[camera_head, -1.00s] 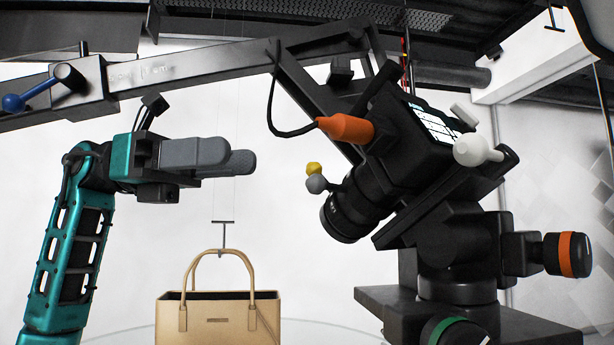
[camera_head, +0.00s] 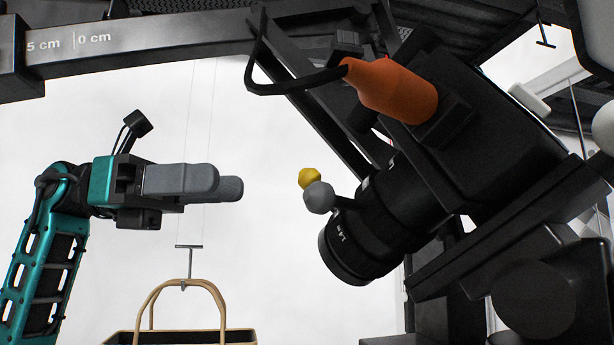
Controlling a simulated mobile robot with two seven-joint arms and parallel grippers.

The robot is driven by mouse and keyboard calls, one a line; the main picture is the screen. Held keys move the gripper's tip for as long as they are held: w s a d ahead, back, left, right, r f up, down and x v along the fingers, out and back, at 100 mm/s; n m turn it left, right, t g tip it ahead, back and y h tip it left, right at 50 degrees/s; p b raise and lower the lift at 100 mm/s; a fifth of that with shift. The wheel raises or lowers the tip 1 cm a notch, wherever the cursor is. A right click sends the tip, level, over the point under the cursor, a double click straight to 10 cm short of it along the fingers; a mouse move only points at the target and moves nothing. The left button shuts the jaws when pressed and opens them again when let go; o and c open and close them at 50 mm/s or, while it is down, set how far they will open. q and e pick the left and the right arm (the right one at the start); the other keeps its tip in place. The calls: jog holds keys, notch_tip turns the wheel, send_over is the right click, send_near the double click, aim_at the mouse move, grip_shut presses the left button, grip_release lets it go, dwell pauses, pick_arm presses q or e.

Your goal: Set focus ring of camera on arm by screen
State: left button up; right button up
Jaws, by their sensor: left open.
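The black camera (camera_head: 480,130) hangs tilted on the arm at the right, its lens (camera_head: 375,232) pointing down and left. An orange plug (camera_head: 395,90) with a black cable sits on its side. A small lever with a grey ball (camera_head: 319,197) and a yellow knob (camera_head: 310,178) sticks out from the lens on its left side. My left gripper (camera_head: 238,188) is left of these knobs, level with the grey one and apart from it, with free space between. Its grey fingers point right, are seen nearly edge-on and overlap, and hold nothing visible. My right gripper is not in view.
A black beam (camera_head: 150,42) with centimetre marks crosses the top left, above my left gripper. A tan handbag (camera_head: 185,290) hangs from thin wires below the gripper. The camera's black mount (camera_head: 510,250) fills the lower right. The white background between gripper and lens is clear.

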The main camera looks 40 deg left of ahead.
aim_at(309, 182)
pick_arm(q)
jog(key=p+x, duration=0.2)
jog(key=x, duration=0.9)
jog(key=shift+p, duration=0.3)
jog(key=shift+c, duration=0.4)
grip_shut()
